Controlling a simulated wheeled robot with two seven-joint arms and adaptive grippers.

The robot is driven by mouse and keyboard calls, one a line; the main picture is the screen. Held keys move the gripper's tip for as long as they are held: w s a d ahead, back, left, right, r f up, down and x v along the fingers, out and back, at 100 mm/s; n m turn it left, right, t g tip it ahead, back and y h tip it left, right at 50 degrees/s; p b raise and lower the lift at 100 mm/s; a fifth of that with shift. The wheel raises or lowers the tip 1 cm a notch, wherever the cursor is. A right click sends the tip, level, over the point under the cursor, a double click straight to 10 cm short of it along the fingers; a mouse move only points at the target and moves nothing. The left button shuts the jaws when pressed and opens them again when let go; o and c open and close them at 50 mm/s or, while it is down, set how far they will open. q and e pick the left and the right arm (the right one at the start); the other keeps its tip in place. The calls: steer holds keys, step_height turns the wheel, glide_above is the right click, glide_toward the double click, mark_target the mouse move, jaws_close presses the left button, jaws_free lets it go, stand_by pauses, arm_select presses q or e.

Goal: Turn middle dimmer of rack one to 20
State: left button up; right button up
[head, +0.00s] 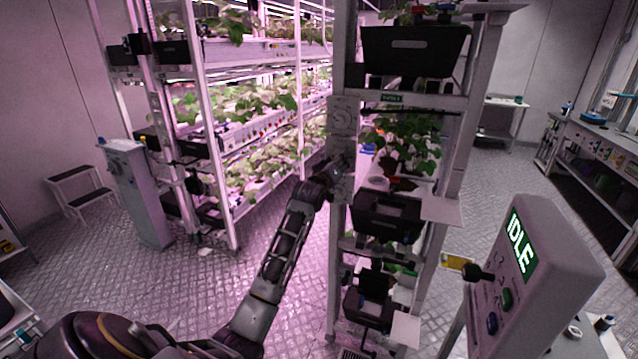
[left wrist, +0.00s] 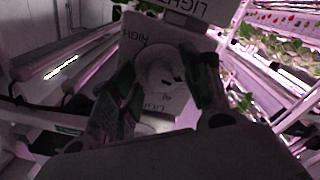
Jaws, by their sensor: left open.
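Light dimmer boxes are mounted on the post of the near rack; an upper dimmer (head: 342,116) shows above my left gripper (head: 338,172) in the head view. In the left wrist view a pale dimmer box (left wrist: 150,28) with "HIGH" and "LIGHT" lettering is straight ahead, with a round white knob (left wrist: 160,66) on it. My left gripper (left wrist: 160,82) is open, with one finger on each side of the knob. I cannot tell whether the fingers touch it. The knob's setting is too dark to read. My right gripper is not in view.
The near rack (head: 456,150) holds black crates (head: 415,52) and plants. A grey console (head: 540,270) reading "IDLE" stands at the right. A lit berry rack (head: 215,130) and a step stool (head: 82,190) are at the left. The floor between the racks is clear.

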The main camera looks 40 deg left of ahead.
arm_select(q)
steer(key=shift+a+m+b, duration=0.1)
steer(key=shift+m+b, duration=0.6)
steer(key=shift+m, duration=2.2)
steer(key=shift+m, duration=1.2)
steer(key=m+p, duration=0.3)
steer(key=m, duration=0.4)
steer(key=shift+r+m+p, duration=0.15)
steer(key=shift+m+p, duration=0.15)
steer(key=shift+p, duration=0.05)
steer(key=shift+s, duration=0.1)
